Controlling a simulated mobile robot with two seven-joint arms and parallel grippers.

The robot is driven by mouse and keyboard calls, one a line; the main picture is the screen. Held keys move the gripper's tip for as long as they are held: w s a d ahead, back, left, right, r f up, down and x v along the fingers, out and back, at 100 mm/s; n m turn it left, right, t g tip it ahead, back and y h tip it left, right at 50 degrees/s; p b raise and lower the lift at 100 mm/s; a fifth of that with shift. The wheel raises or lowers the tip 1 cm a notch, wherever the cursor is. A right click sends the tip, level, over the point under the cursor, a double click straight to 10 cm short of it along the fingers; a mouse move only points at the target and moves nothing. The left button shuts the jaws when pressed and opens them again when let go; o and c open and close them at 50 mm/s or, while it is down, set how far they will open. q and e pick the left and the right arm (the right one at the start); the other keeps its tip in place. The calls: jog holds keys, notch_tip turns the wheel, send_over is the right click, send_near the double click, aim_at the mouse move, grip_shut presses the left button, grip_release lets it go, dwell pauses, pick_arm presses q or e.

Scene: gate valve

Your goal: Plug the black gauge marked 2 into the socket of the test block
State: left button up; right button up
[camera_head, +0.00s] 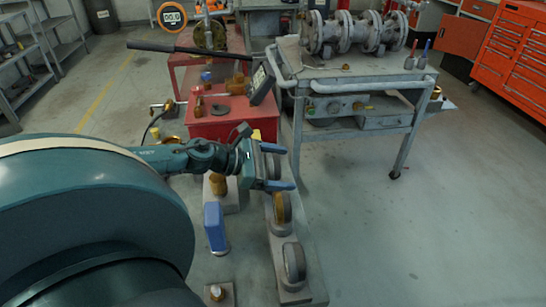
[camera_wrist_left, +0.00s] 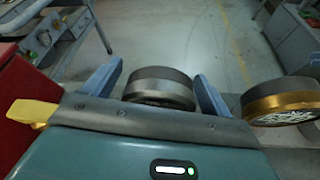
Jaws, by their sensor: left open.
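My left gripper (camera_head: 284,167) is open over the far end of a long grey rack (camera_head: 312,285). In the left wrist view, a dark gauge with a silver-grey rim (camera_wrist_left: 160,86) stands between its two blue fingers, with gaps at the sides. A gold-rimmed gauge (camera_head: 282,209) stands in the middle of the rack, and another dark gauge (camera_head: 293,262) stands at the near end. No number is readable on either dark gauge, so I cannot tell which is marked 2.
A blue device (camera_head: 214,228) stands left of the rack, near a brass fitting on a pale block (camera_head: 218,185). A red cart (camera_head: 222,122) is beyond the gripper. A grey steel table (camera_head: 360,75) carries a flanged valve assembly (camera_head: 355,32). The floor at right is clear.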

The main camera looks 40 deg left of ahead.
pick_arm(q)
jog(key=c, duration=1.2)
jog(key=shift+o, duration=0.2)
